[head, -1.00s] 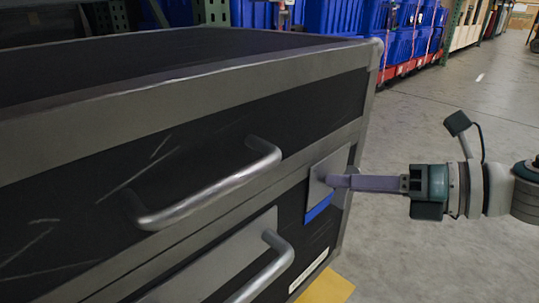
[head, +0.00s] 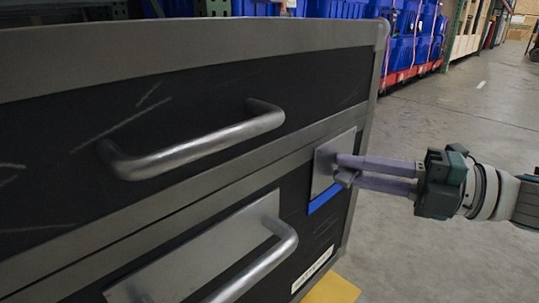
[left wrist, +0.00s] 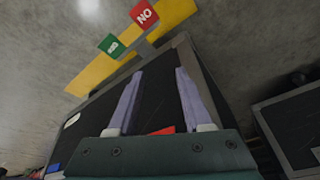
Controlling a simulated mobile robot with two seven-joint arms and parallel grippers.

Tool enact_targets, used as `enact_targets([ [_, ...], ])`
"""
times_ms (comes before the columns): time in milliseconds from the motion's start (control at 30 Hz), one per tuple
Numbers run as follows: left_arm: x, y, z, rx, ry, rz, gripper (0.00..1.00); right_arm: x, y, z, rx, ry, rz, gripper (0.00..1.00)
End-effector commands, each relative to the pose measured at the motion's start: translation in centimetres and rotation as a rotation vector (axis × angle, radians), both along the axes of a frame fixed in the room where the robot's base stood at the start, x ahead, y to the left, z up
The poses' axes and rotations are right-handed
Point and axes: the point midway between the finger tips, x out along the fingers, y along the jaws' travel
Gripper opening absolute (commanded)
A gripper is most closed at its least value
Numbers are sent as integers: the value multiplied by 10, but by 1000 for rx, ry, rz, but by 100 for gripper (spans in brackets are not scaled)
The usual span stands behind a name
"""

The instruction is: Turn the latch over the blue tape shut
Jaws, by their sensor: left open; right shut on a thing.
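A grey metal latch plate (head: 323,172) sits on the front of a dark case with grey edging, near its right end. A strip of blue tape (head: 323,199) runs just below the plate. My right gripper (head: 342,170) reaches in from the right, with its two purple fingers closed on the small latch (head: 346,181) at the plate. The fingers hide part of the latch, so its exact angle is hard to tell. My left gripper (left wrist: 159,73) shows only in the left wrist view, open and empty, over a dark surface. A red patch (left wrist: 162,131) shows between its fingers.
Two bar handles, an upper one (head: 195,150) and a lower one (head: 262,268), stick out from the case left of the latch. Green (left wrist: 111,46) and red (left wrist: 143,14) signs stand by yellow floor marking (left wrist: 175,14). Open concrete floor lies to the right.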

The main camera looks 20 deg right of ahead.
Motion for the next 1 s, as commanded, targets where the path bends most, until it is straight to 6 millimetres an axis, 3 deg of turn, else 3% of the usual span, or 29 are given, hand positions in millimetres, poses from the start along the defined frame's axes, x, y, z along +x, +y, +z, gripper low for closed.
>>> enact_targets([
  [700,0,2,-4,8,0,-5,50,0,0,0,66,27,1,0],
  [733,0,2,-4,8,0,-5,50,0,0,0,66,27,1,20],
  [900,0,1,-4,5,0,-4,50,0,0,0,65,27,1,39],
  [1000,0,1,-4,3,1,-1,50,0,0,0,65,27,1,40],
])
